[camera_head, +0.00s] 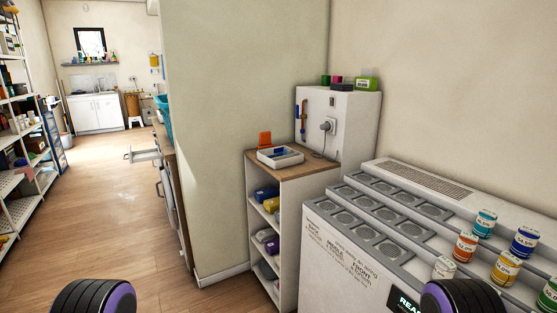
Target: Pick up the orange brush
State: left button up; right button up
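No object is plainly recognisable as an orange brush. A small orange item (264,139) stands at the back of the wooden top of the white shelf unit, behind a white tray (291,159). It is too small to tell whether it is a brush. The tray holds something blue. A thin blue and orange item (297,115) is on the side of the white cabinet, also too small to identify. Neither of my grippers shows in the head view; only rounded black and purple parts of my arms appear at the bottom edge.
A white machine (340,252) with rows of round slots and several paint cans fills the right front. The shelf unit (289,244) holds coloured bundles. A wall end (205,170) stands centre-left. Wooden floor (115,215) is clear at left, beside racks (20,150).

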aim_at(265, 137)
jog(key=k, duration=0.55)
jog(key=u, duration=0.85)
jog(key=i, duration=2.9)
jog(key=z, duration=1.35)
jog(key=i, duration=1)
jog(key=z, duration=0.75)
